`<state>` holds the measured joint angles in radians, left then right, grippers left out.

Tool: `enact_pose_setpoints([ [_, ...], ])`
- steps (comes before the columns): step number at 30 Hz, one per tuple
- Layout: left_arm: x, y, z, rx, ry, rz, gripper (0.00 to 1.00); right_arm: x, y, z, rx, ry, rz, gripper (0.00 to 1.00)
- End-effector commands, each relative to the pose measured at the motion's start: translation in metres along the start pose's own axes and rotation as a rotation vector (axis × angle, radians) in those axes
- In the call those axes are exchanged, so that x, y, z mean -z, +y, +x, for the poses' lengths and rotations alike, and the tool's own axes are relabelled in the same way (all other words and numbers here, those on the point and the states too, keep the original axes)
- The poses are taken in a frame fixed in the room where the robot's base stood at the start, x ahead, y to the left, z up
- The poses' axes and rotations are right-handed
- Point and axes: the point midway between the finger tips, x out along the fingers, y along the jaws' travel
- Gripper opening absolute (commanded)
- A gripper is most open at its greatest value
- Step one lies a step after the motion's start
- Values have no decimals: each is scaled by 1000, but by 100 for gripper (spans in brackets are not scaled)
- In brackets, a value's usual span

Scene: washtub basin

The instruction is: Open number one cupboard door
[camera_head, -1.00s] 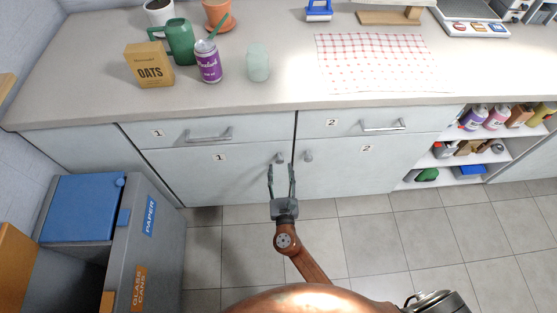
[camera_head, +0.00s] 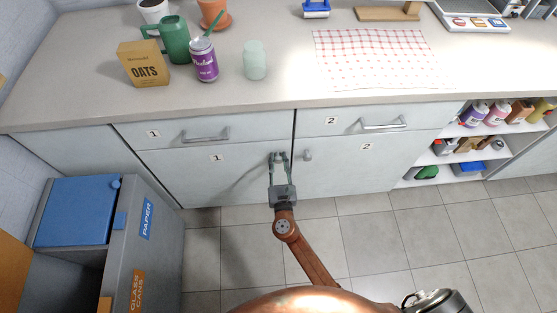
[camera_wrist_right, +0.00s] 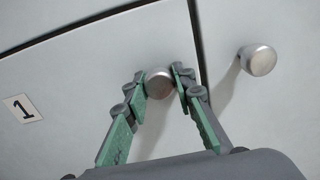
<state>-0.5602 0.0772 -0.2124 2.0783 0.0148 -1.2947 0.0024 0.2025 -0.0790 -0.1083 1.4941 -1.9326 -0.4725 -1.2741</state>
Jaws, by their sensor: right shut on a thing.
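The number one cupboard door (camera_head: 195,177) is pale grey, labelled 1, and sits shut below drawer 1 (camera_head: 190,134). Its round metal knob (camera_wrist_right: 159,83) is near the door's upper right corner. My right gripper (camera_head: 279,158) reaches up to this knob and is shut on it. In the right wrist view the green-padded fingers of my gripper (camera_wrist_right: 161,88) stand on either side of the knob, which shows between the fingertips. My left gripper is not in view.
Door 2 (camera_head: 355,177) with its own knob (camera_head: 308,155) is just to the right. A grey recycling bin (camera_head: 150,255) with a blue lid (camera_head: 78,209) stands at the left, in front of the cupboards. The tiled floor (camera_head: 400,240) is clear on the right.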

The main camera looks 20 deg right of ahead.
Motion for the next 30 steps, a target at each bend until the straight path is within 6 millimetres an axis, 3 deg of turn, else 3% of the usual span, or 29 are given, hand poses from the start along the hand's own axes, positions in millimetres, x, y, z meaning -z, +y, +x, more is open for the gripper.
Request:
enact_pose_setpoints([
  [8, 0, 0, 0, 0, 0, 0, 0, 0, 0, 0, 1, 0, 0, 0],
  [20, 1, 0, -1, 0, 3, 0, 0, 0, 0, -4, 1, 1, -1, 0],
  [23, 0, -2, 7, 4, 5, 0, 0, 1, 2, -20, 0, 2, -5, 0],
  [30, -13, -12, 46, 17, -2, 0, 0, 0, 0, -88, 23, 3, -5, 0],
])
